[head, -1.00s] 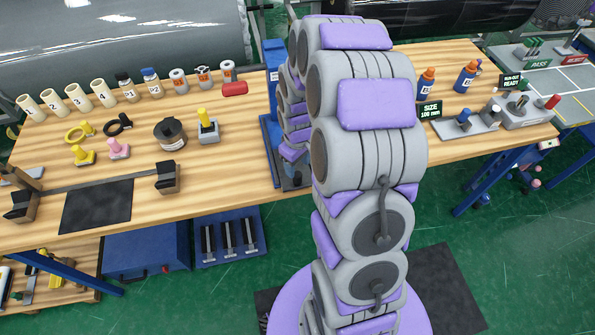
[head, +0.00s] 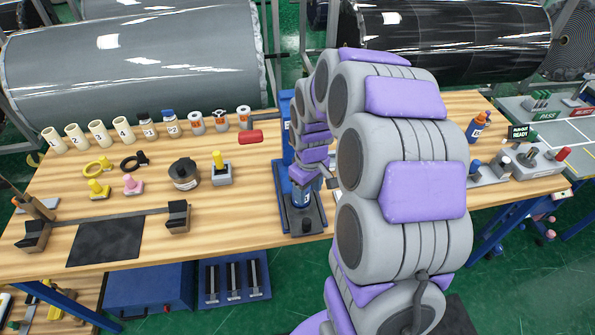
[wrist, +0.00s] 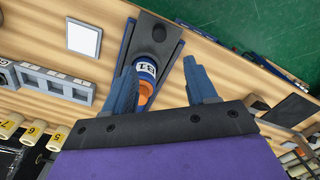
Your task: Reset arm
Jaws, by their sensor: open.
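My gripper (wrist: 160,67) shows in the wrist view with its two blue fingers spread apart and nothing clamped between them. A bottle (wrist: 147,69) with a white label and an orange cap is beside the left finger, which partly covers it. The bottle stands on the dark base of a blue stand (wrist: 176,40). In the head view, the blue stand (head: 281,185) is on the bench, left of my arm, and the bottle (head: 301,196) shows low in it. My grey and purple arm (head: 405,150) rises in front of the bench. My fingers cannot be made out in the head view.
An orange-capped bottle (head: 477,126) stands right of my arm. Large wrapped rolls (head: 140,65) lie behind.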

